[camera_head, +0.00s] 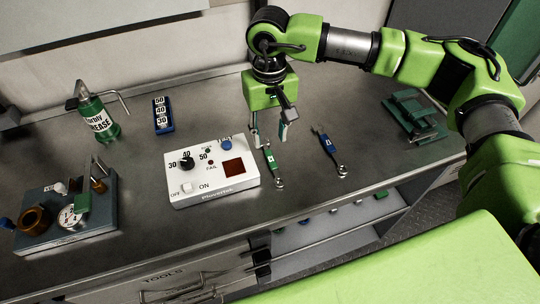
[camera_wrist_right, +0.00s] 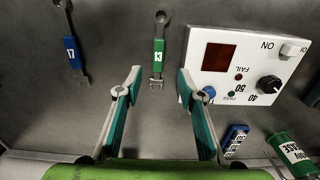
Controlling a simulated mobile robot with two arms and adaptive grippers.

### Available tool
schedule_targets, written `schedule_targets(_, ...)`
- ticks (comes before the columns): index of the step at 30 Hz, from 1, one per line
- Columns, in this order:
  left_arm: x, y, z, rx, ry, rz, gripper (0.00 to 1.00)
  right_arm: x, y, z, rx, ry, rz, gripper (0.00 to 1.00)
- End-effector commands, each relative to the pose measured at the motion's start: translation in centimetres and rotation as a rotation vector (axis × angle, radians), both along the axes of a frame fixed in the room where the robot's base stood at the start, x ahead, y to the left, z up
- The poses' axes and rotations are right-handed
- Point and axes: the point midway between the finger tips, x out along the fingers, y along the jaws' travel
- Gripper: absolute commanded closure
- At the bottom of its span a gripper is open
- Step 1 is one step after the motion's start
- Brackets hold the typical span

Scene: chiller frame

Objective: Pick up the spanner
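Two spanners lie apart on the grey metal worktop. One has a green grip marked 13 (camera_wrist_right: 158,57) and also shows in the head view (camera_head: 270,163). The other has a blue grip marked 17 (camera_wrist_right: 71,48) and lies to the right of the green one in the head view (camera_head: 327,145). My right gripper (camera_head: 269,138) is open and empty, beside the far end of the green spanner. My left gripper is not in view.
A white torque box (camera_head: 212,172) with a dial and red display stands just left of the green spanner. Further left are a grease can (camera_head: 97,120), a blue numbered rack (camera_head: 163,116) and a gauge fixture (camera_head: 70,215). A green device (camera_head: 414,117) stands at right.

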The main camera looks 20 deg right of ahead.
Motion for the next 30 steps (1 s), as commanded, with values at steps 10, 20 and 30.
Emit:
schedule_targets(10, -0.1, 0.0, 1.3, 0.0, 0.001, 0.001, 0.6, 0.0, 0.0, -3.5, 0.0, 0.002, 0.0, 0.65)
schedule_targets(20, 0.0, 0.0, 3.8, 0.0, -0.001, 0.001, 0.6, 0.4, -0.3, -7.8, 0.0, 0.002, 0.0, 0.65)
schedule_targets(30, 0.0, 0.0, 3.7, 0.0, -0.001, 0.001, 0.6, 0.5, -0.3, -8.4, 0.0, -0.001, 0.0, 0.75)
